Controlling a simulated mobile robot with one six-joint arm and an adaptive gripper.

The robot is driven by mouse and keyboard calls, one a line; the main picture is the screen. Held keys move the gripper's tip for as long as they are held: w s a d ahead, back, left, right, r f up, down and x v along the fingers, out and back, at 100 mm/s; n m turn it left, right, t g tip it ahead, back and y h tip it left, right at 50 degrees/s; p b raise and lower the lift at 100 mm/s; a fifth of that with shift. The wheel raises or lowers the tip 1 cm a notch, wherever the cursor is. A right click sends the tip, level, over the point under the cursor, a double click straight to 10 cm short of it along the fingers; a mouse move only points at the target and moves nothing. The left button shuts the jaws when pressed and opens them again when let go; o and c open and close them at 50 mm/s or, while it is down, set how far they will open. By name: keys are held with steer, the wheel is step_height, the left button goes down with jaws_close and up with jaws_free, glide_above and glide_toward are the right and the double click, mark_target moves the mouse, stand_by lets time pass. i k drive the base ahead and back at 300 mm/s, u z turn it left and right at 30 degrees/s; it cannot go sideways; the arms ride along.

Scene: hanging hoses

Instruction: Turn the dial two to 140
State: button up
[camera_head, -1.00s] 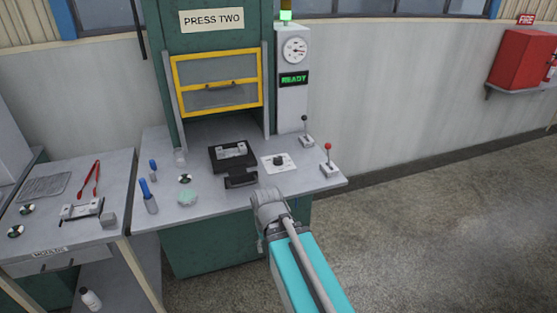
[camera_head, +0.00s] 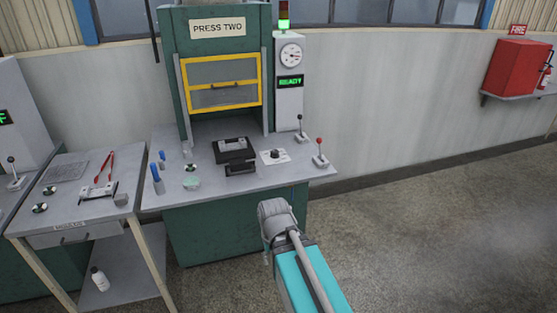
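Dial two appears as a small black knob (camera_head: 275,154) on a white plate, on the right part of the bench (camera_head: 215,197) under the PRESS TWO sign (camera_head: 217,28). Its markings and setting are too small to read. My teal and grey arm rises from the bottom of the view, and its visible grey end shows in front of the bench, below the knob. My gripper's fingers cannot be made out.
A black mould (camera_head: 235,145) and a dark block (camera_head: 241,167) lie left of the knob. A red-topped lever (camera_head: 320,153) and a dark-topped lever (camera_head: 300,130) stand to its right. A round gauge (camera_head: 291,55) is above. Open floor lies at right.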

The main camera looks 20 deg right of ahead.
mark_target(274, 154)
steer(key=k, duration=0.75)
steer(key=u, duration=0.4)
steer(key=i, duration=1.35)
steer(key=z, duration=0.4)
steer(key=i, duration=0.75)
steer(key=z, duration=0.6)
